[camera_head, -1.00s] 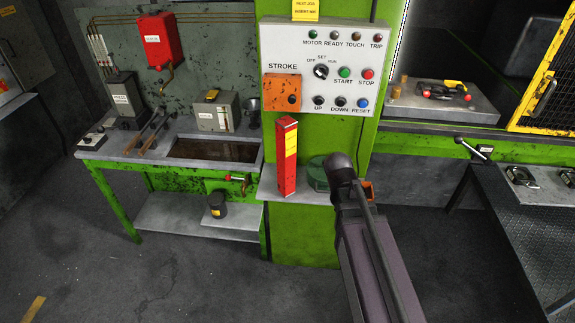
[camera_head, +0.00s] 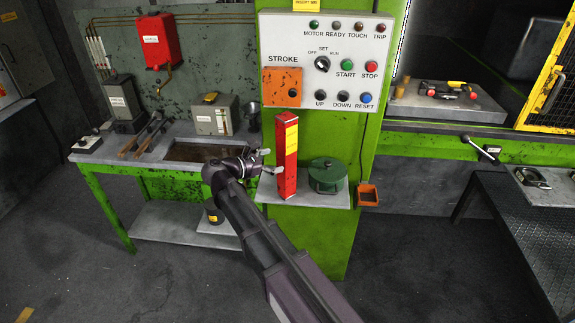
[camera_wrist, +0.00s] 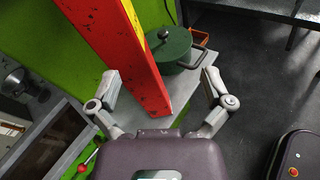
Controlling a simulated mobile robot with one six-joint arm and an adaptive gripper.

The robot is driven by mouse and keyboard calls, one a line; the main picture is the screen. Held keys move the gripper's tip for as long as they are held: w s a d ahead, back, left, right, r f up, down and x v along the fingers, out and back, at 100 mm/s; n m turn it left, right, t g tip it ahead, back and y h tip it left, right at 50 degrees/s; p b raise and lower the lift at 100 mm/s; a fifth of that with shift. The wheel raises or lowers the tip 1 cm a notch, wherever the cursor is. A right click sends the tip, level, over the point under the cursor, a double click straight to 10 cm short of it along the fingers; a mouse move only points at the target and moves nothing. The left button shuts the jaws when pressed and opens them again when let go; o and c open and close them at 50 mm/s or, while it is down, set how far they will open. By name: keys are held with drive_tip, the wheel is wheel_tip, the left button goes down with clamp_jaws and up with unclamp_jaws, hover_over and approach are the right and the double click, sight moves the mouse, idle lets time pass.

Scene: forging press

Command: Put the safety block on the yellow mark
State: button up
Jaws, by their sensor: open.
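The safety block appears to be the tall red block (camera_head: 288,180) with a yellow label, upright on the small grey shelf of the green column. My gripper (camera_head: 271,162) is open and empty, at the block's left side in the head view. In the wrist view the red block (camera_wrist: 140,62) shows between the two spread fingers of my gripper (camera_wrist: 161,76), with no clear contact. A yellow strip (camera_head: 22,314) lies on the floor at the lower left; I cannot tell whether it is the yellow mark.
A green lidded pot (camera_head: 327,176) stands close right of the block on the shelf (camera_head: 318,200), with an orange box (camera_head: 368,195) beyond. The control panel (camera_head: 325,62) is above. A workbench (camera_head: 100,157) is left; a dark table (camera_head: 530,225) is right. Open floor lies between.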

sight(280, 142)
drive_tip(key=a+r+n+t, duration=0.2)
drive_tip(key=a+n, duration=0.1)
drive_tip(key=a, duration=0.4)
drive_tip(key=shift+s+a+h+b, duration=0.15)
drive_tip(key=shift+h+b, duration=0.25)
drive_tip(key=shift+b, duration=0.05)
drive_tip(key=x, duration=0.8)
drive_tip(key=shift+w+r, duration=0.15)
drive_tip(key=shift+w, duration=0.1)
drive_tip(key=shift+d, duration=0.2)
drive_tip(key=shift+x, duration=2.65)
drive_tip(key=shift+s+d, duration=0.1)
drive_tip(key=shift+s, duration=0.1)
